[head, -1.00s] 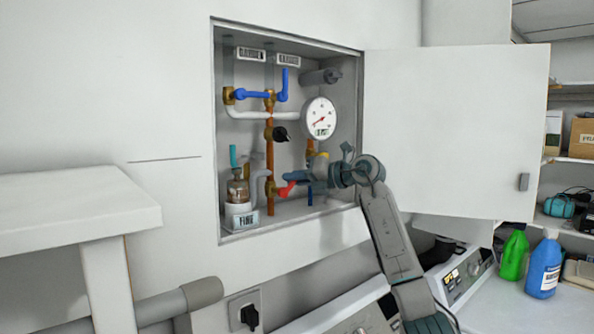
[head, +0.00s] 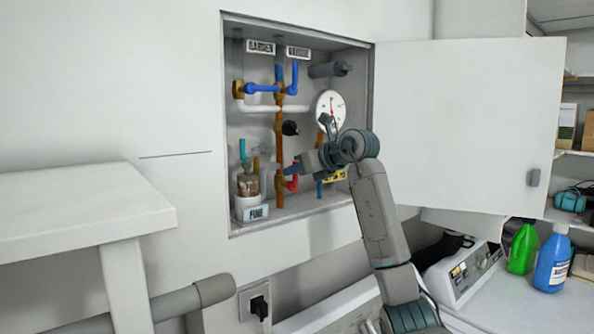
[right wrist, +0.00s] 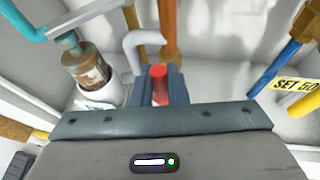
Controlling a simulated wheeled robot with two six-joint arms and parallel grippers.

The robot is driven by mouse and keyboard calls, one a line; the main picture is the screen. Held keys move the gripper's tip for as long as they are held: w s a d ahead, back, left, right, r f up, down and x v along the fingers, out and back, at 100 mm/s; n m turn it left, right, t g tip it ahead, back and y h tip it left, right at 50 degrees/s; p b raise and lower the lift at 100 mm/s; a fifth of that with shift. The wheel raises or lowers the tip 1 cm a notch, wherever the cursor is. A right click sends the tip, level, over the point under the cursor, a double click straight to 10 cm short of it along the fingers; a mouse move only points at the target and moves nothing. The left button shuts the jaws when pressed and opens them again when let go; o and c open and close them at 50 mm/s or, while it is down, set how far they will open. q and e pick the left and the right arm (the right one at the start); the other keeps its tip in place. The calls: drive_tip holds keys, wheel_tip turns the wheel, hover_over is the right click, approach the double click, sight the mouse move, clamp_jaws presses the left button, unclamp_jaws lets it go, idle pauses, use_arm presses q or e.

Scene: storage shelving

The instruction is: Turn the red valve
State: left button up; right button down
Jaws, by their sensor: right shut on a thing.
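The red valve handle (head: 293,182) is low in the open wall cabinet, beside the copper vertical pipe. In the head view it stands nearly upright, partly hidden by my right gripper (head: 291,171). In the right wrist view the red handle (right wrist: 159,84) is between the two dark fingers of my right gripper (right wrist: 160,86), which is shut on it. The right arm reaches in from the lower right. My left gripper is not in view.
A white pressure gauge (head: 330,107), blue-handled valves (head: 262,88) and a black knob (head: 290,128) are close above. The cabinet door (head: 465,130) stands open to the right. A yellow "SET" label (right wrist: 297,87) is at right.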

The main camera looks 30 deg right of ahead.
drive_tip(key=shift+f, duration=0.4)
drive_tip(key=c, duration=1.4)
unclamp_jaws()
drive_tip(key=shift+r, duration=0.1)
drive_tip(key=shift+c, duration=0.2)
drive_tip(key=shift+r, duration=0.1)
drive_tip(key=b+v, duration=0.5)
drive_tip(key=v, duration=0.5)
drive_tip(key=shift+s+r, duration=0.2)
drive_tip(key=shift+s, duration=0.15)
